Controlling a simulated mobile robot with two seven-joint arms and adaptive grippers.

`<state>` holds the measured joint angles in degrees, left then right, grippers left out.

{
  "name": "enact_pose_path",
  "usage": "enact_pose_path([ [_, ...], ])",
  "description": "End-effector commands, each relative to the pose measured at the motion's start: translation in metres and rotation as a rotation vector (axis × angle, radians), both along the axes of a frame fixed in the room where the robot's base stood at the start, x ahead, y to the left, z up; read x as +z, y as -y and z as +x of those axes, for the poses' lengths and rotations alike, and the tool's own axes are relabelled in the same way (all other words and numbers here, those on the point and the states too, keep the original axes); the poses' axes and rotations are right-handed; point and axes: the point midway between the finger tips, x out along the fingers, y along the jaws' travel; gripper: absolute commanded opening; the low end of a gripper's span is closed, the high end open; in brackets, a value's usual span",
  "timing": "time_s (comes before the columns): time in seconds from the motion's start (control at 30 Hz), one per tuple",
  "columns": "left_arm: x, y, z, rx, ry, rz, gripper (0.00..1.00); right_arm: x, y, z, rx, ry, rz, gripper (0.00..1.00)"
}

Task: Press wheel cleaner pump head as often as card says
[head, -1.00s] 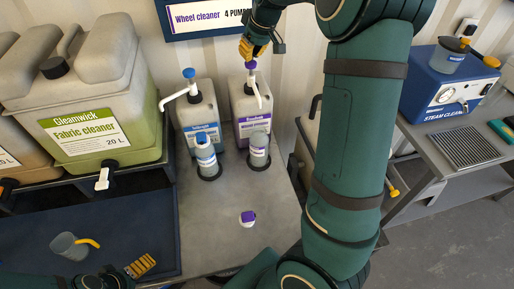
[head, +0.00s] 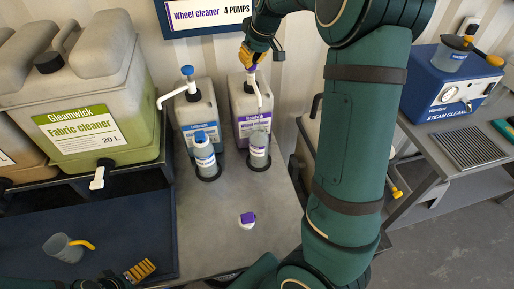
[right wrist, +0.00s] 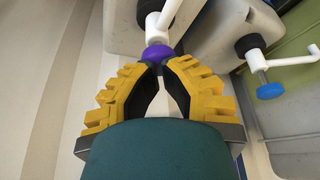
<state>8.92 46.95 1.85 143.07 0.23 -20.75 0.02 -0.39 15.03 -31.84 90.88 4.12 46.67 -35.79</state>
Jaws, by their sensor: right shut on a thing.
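The wheel cleaner jug (head: 252,112) has a purple label and a pump with a purple head (head: 252,68) and white spout. The card (head: 208,14) on the wall reads "Wheel cleaner 4 PUMPS". My right gripper (head: 251,60) is at the top of this pump. In the right wrist view its yellow fingertips (right wrist: 161,66) meet at the purple head (right wrist: 157,53), shut on it. A grey bottle (head: 258,149) stands upright in a ring below the spout. My left gripper (head: 138,271) is low at the left; its finger gap is not clear.
A second jug (head: 197,116) with a blue pump head stands to the left, a blue-capped bottle (head: 204,155) before it. A steam cleaner (head: 464,82) stands right.

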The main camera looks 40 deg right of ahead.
Motion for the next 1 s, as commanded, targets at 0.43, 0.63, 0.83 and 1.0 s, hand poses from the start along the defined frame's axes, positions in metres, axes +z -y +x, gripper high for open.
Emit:
enact_pose_path([
  [0.43,-0.005,0.0,0.0,0.0,0.0,0.0,1.0,-0.009,0.0,-0.001,0.001,-0.008,0.002,0.0],
  [0.63,0.001,0.0,0.0,0.0,0.0,0.0,1.0,-0.002,0.0,-0.001,0.001,-0.008,0.002,0.0],
  [0.83,0.01,0.0,0.0,0.0,0.0,0.0,1.0,0.01,0.0,-0.001,0.001,-0.007,0.002,0.0],
  [1.0,0.016,0.0,0.0,0.0,0.0,0.0,1.0,0.02,0.0,-0.001,0.001,-0.005,0.002,0.0],
])
